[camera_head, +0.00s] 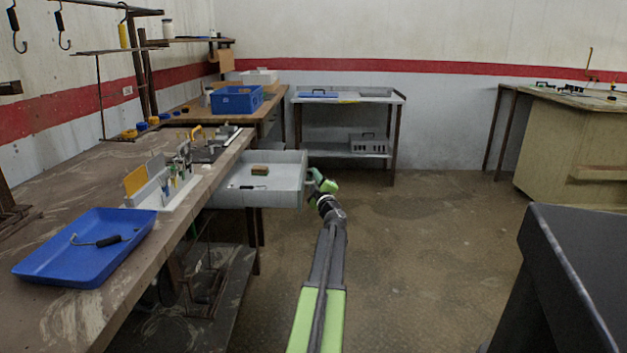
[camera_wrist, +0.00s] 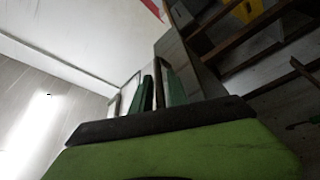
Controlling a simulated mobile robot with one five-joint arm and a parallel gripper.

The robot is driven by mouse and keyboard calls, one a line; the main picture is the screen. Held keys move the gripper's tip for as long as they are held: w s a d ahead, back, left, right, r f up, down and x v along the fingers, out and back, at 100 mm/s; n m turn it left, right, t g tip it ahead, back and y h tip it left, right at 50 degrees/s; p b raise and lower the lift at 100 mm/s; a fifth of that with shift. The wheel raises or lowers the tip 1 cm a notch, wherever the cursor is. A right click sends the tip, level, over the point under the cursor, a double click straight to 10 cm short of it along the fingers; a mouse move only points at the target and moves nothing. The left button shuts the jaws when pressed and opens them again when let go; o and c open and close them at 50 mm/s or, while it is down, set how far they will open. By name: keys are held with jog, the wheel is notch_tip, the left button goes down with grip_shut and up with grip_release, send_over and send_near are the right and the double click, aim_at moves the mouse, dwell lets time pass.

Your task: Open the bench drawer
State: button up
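The bench drawer (camera_head: 284,168) is pulled well out of the right side of the long workbench (camera_head: 97,163). Its pale grey tray is open to view, with a small brown-and-green block (camera_head: 260,170) and a thin dark item (camera_head: 253,187) inside. My gripper (camera_head: 318,180) is at the drawer's front panel, on its right side. In the wrist view, the green fingers (camera_wrist: 155,90) stand close together at the drawer front and appear closed around its handle. The handle itself is mostly hidden by the fingers.
A blue tray (camera_head: 50,262) with a hook tool and a white tool holder (camera_head: 172,193) sit on the workbench. A blue crate (camera_head: 237,99) stands behind. A grey shelf table (camera_head: 345,98) is at the back wall. A dark block (camera_head: 570,270) is at the right. The middle floor is clear.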

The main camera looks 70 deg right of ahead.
jog(key=b+v, duration=0.3)
jog(key=v, duration=1.4)
jog(key=shift+a+b, duration=0.15)
jog(key=shift+b, duration=0.15)
jog(key=shift+s, duration=0.15)
